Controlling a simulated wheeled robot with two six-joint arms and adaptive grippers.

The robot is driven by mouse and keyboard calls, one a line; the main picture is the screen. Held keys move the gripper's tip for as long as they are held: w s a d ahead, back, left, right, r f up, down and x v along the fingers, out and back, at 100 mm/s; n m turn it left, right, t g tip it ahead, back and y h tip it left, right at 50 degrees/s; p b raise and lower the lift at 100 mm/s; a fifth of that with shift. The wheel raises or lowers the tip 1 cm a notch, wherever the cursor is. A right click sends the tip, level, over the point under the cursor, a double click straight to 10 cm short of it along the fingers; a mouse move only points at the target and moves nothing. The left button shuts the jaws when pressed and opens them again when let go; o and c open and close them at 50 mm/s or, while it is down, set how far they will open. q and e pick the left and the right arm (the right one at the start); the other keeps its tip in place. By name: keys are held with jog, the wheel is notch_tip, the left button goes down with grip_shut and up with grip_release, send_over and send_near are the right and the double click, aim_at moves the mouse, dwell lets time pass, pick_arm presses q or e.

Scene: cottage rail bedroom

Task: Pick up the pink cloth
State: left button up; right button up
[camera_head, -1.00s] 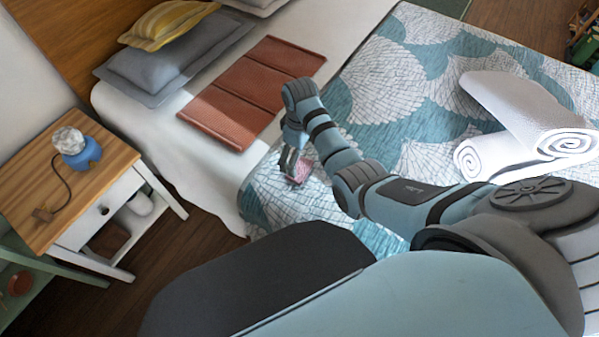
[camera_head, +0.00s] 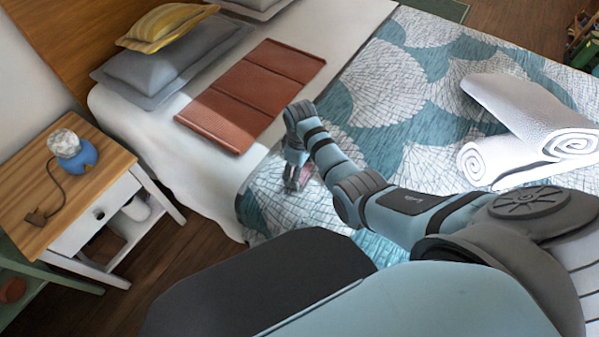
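A small pink cloth (camera_head: 305,171) lies on the teal and white patterned bedspread near the bed's near edge. My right arm reaches in from the right, and my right gripper (camera_head: 292,184) points down at the cloth and covers most of it. Only a bit of pink shows beside the fingers. The gripper is small and dark here, so I cannot tell whether its fingers are apart or closed, or whether they touch the cloth. My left gripper is not in view.
The bed (camera_head: 352,152) holds a folded brown blanket (camera_head: 252,95), grey and yellow pillows (camera_head: 168,62) and rolled white towels (camera_head: 530,125). A wooden nightstand (camera_head: 100,190) with a blue lamp (camera_head: 78,157) stands at the left. Bare floor lies between nightstand and bed.

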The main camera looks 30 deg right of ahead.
jog(key=shift+r, duration=0.1)
notch_tip(320, 180, up, 20)
jog(key=p, duration=0.8)
jog(key=o, duration=0.5)
jog(key=c, duration=0.5)
